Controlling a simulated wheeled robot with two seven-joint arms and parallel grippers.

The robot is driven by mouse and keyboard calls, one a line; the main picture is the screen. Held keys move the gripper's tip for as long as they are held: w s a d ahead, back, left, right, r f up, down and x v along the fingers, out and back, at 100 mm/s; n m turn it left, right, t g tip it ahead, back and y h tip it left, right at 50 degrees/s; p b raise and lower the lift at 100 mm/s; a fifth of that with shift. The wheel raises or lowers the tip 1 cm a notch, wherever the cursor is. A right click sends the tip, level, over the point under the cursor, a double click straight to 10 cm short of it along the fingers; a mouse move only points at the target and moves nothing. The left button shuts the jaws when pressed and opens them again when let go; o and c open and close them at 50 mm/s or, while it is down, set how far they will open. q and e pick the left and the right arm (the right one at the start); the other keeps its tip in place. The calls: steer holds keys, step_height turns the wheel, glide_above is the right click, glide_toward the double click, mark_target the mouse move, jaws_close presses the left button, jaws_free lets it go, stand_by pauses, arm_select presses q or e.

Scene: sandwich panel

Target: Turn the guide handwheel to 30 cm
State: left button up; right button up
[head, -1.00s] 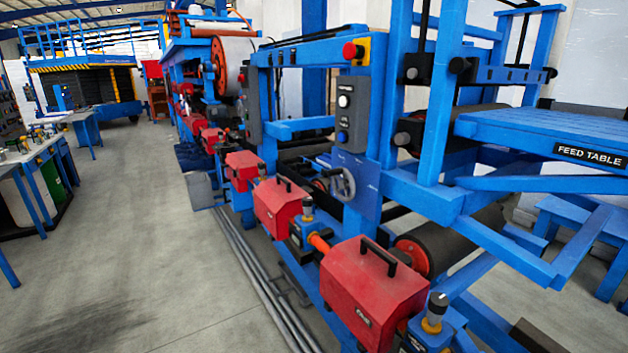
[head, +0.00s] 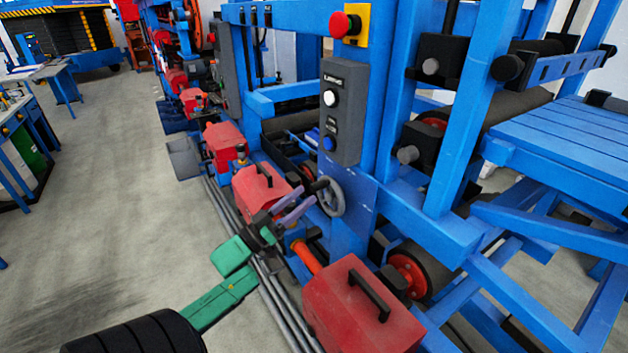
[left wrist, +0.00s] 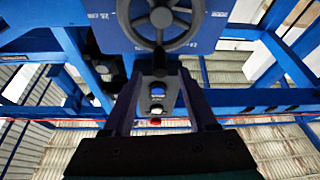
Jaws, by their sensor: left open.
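The guide handwheel (head: 339,208) is a grey spoked wheel on a blue panel (head: 358,215) of the machine frame. In the left wrist view the handwheel (left wrist: 160,17) shows at the top, partly cut off. My left gripper (head: 308,196) is open, its two fingers pointing at the wheel's near side. A dark knob (left wrist: 160,62), seemingly the wheel's handle, shows between the fingertips (left wrist: 159,74) in the left wrist view. I cannot tell whether the fingers touch it. Small white marks flank the wheel, too blurred to read. My right gripper is not in view.
A grey control box (head: 342,112) with buttons hangs above the wheel, with a red stop button (head: 341,25) over it. Red housings (head: 360,310) stand low near my left arm. Blue frame beams fill the right. Open floor (head: 110,200) lies left.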

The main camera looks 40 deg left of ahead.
mark_target(312, 191)
arm_select(q)
steer(key=p+x, duration=0.1)
steer(key=x, duration=0.4)
steer(key=shift+s+d+r, duration=0.1)
steer(key=shift+r, duration=0.05)
steer(key=shift+w, duration=0.35)
steer(key=shift+s, duration=0.2)
jaws_close()
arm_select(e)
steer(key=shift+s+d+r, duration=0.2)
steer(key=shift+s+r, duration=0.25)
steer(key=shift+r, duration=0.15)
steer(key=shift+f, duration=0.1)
